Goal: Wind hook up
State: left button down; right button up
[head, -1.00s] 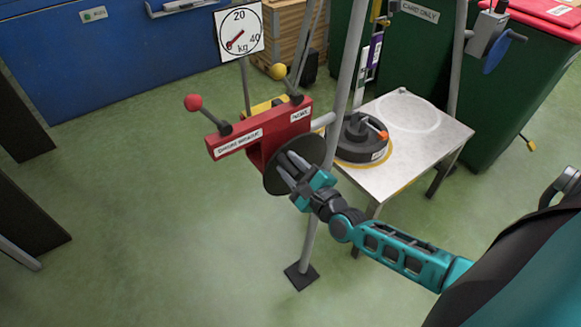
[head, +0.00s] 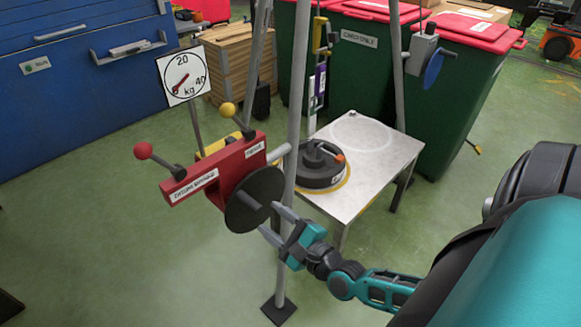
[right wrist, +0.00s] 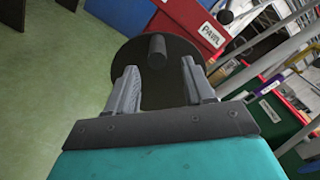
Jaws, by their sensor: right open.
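A grey winch box (head: 420,48) with a blue crank (head: 433,70) sits on the right-hand tripod leg. A yellow and black fitting (head: 322,38) hangs between the legs above a purple-labelled strip; I cannot make out the hook itself. My right gripper (head: 273,222) is open and empty at the lower right edge of a dark disc (head: 262,182) on a red box. In the right wrist view its two fingers (right wrist: 160,88) stand apart in front of the disc (right wrist: 128,62), with the disc's short peg (right wrist: 157,46) beyond them. My left gripper is not in view.
The red box (head: 232,165) carries a red-knobbed and a yellow-knobbed lever. Behind are a dial (head: 183,76), a metal table (head: 375,160) with a dark round weight (head: 318,165), and green bins (head: 455,95). A tripod leg (head: 291,150) stands close by.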

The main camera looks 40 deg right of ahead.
jog(key=s, duration=0.5)
jog(key=shift+d, duration=0.2)
dwell(0.3)
jog(key=s+a+f+n+g, duration=0.2)
jog(key=a+n, duration=0.3)
jog(key=n, duration=0.9)
jog(key=s+a+f+n+g, duration=0.2)
jog(key=a+f+n+g, duration=0.3)
jog(key=n, duration=0.9)
jog(key=shift+s+a+f+y, duration=0.2)
jog(key=shift+a+f+y, duration=0.1)
jog(key=shift+a+y, duration=0.15)
